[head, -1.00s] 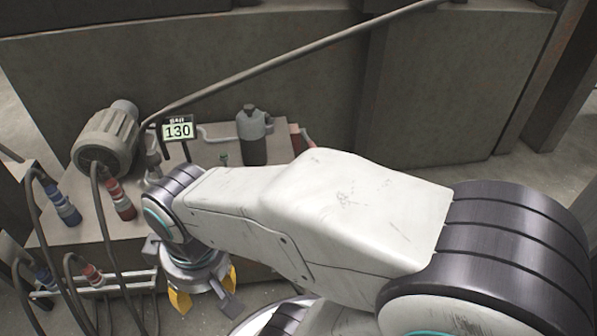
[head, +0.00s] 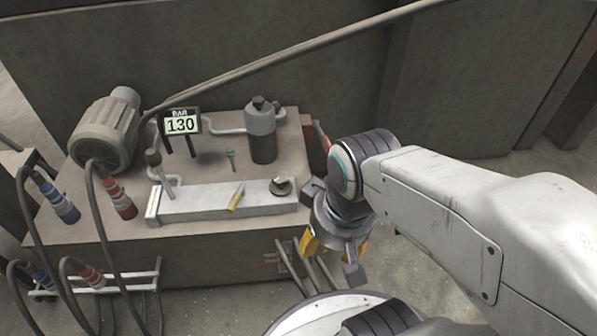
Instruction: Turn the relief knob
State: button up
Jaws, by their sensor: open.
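A round dark-topped knob (head: 281,186) sits at the right end of a pale manifold block (head: 190,205) on the power unit's top; it looks like the relief knob. A display reading 130 BAR (head: 181,124) stands behind the block. My gripper (head: 334,246) points down, open and empty, with yellow-tipped fingers apart. In the picture it is right of the knob and lower, in front of the unit's right end and not touching the knob. Part of its far side is hidden by my wrist.
A motor (head: 106,134) and a grey cylinder (head: 262,132) stand at the back of the unit. Hoses with red and blue couplings hang at the left. The area above the knob looks clear.

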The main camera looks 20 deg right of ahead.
aim_at(280, 185)
jog(key=i+j+u, duration=0.1)
jog(key=u, duration=0.35)
jog(key=j+u, duration=0.1)
jog(key=u, duration=0.4)
jog(key=i+u, duration=0.15)
jog(key=u, duration=0.3)
jog(key=i+u, duration=0.1)
jog(key=u, duration=0.4)
jog(key=i+u, duration=0.1)
jog(key=u, duration=0.35)
